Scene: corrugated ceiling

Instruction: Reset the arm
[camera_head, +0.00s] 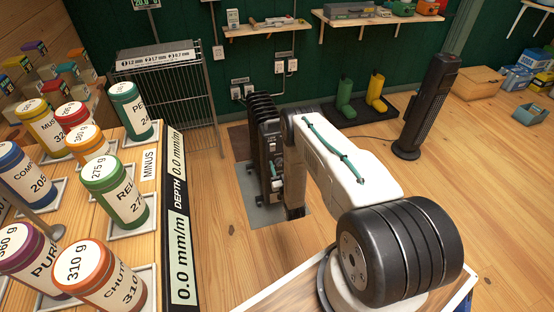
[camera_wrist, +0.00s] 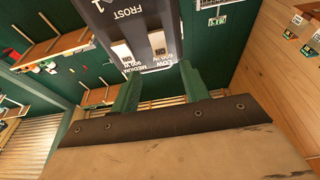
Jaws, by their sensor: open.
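My arm (camera_head: 345,165) is white with black ribbed joints and reaches from the lower right toward a black ribbed heater (camera_head: 262,108) on the floor. My gripper shows in the wrist view (camera_wrist: 158,76), with two green fingers apart and nothing seen held between them. The heater's dark control panel (camera_wrist: 148,44), marked FROST, MEDIUM and LOW, is just beyond the fingertips and appears upside down. It has two light switches. I cannot tell whether a finger touches the panel. In the head view, the arm's far end is beside the heater, and the fingers are hard to make out.
A wooden counter with several labelled jars (camera_head: 112,188) fills the left. A wire rack (camera_head: 172,92) stands behind it. Green and yellow boots (camera_head: 376,92) and a dark tower (camera_head: 428,105) stand near the back wall. The floor (camera_head: 450,185) at right is clear.

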